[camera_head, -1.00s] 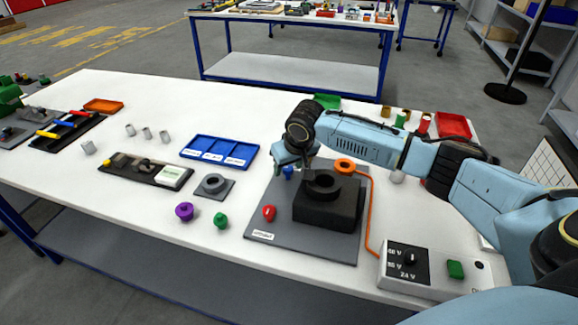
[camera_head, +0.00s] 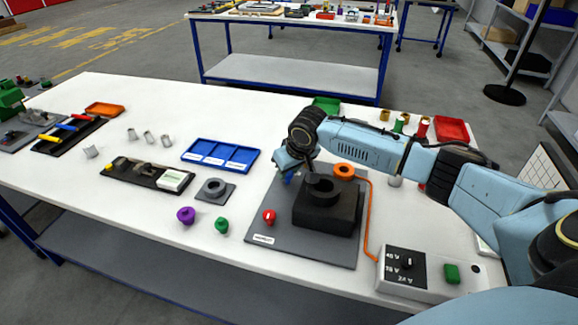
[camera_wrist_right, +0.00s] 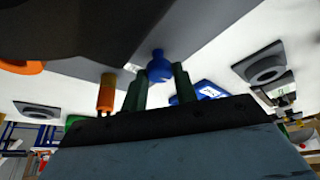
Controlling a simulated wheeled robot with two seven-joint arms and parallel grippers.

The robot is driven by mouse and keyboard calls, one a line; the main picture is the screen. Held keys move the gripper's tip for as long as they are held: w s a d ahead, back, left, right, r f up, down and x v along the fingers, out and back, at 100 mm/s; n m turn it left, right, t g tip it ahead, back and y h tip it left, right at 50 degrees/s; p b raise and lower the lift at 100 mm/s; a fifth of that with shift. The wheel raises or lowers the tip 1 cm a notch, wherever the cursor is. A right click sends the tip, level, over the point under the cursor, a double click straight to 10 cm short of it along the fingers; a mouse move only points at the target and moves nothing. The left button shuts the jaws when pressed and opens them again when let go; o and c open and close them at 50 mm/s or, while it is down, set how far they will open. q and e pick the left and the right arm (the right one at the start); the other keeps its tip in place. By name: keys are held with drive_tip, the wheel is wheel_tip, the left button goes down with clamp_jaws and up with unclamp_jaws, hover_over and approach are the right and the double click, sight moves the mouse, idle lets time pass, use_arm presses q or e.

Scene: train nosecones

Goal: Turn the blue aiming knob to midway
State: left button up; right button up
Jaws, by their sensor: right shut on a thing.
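The blue aiming knob (camera_head: 287,178) stands on the dark grey plate (camera_head: 262,222), left of a black block, and is mostly hidden by my gripper in the head view. In the right wrist view the blue knob (camera_wrist_right: 159,68) shows between two dark fingers. My right gripper (camera_head: 286,171) reaches down over it from above and is shut on it; its fingers also show in the right wrist view (camera_wrist_right: 159,85). The knob's exact turn and any midway mark cannot be made out. My left gripper is not in view.
The black block (camera_head: 325,215) with a ring-shaped top stands close to the gripper. A red knob (camera_head: 269,216) is on the same plate. An orange ring (camera_head: 344,171) with a cable leads to a voltage box (camera_head: 430,274). A blue tray (camera_head: 220,155) lies to the left.

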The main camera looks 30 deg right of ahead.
drive_tip(key=shift+d+r+n+y+p, duration=0.15)
drive_tip(key=shift+n+y+p, duration=0.25)
drive_tip(key=shift+n+p, duration=0.85)
drive_tip(key=shift+n+y+p, duration=0.35)
drive_tip(key=shift+n+y, duration=0.05)
drive_tip(key=shift+n, duration=0.45)
drive_tip(key=shift+w+n+g+y, duration=0.1)
drive_tip(key=shift+n+g+y, duration=0.3)
drive_tip(key=shift+n, duration=0.5)
drive_tip(key=shift+f+n+b, duration=0.25)
drive_tip(key=shift+n+b, duration=0.05)
drive_tip(key=shift+n, duration=0.6)
drive_tip(key=n+g+y+b, duration=0.1)
drive_tip(key=n, duration=0.1)
drive_tip(key=shift+w+d+n+b, duration=0.1)
drive_tip(key=shift+n+b, duration=0.2)
drive_tip(key=shift+n, duration=0.1)
drive_tip(key=n+g+b, duration=0.1)
drive_tip(key=n+b, duration=0.1)
drive_tip(key=n, duration=0.1)
drive_tip(key=shift+w+y, duration=0.1)
drive_tip(key=shift+y, duration=0.3)
drive_tip(key=shift+n+g+b, duration=0.7)
drive_tip(key=shift+n+b, duration=0.45)
drive_tip(key=shift+n, duration=0.35)
